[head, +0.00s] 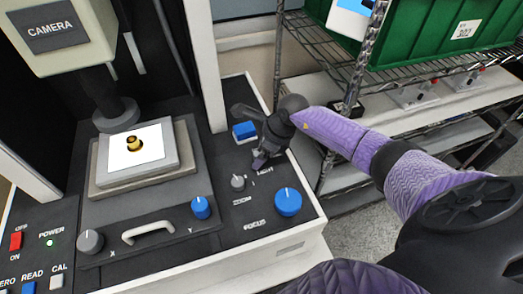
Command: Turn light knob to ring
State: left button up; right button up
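A small grey knob (237,182) with a pale pointer mark stands on the dark right-hand control panel. A label that seems to read LIGHT lies just right of it, partly covered by my gripper. My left gripper is out of view.
A large blue knob (288,202) labelled FOCUS is right of the grey knob. A blue button (244,130) is behind it. Left are the stage (105,180) with a brass part (134,143), a blue knob (201,207) and a handle (148,233). A wire rack (425,75) stands right.

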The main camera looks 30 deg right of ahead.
jog(key=c, duration=0.3)
grip_shut()
jog(key=shift+r+m+p, duration=0.15)
jog(key=shift+m+p, duration=0.25)
jog(key=shift+p, duration=0.05)
jog(key=shift+r+m+t+h+p, duration=0.1)
jog(key=shift+m+t+h+p, duration=0.3)
jog(key=shift+m+p, duration=0.65)
jog(key=m+h+p, duration=0.1)
jog(key=m+p, duration=0.2)
jog(key=m, duration=0.1)
jog(key=shift+a+t, duration=0.1)
jog(key=shift+t, duration=0.2)
jog(key=shift+m+h+p, duration=0.5)
jog(key=shift+m+h, duration=0.1)
jog(key=shift+m, duration=0.15)
jog(key=shift+f+m, duration=0.2)
jog(key=shift+m, duration=0.2)
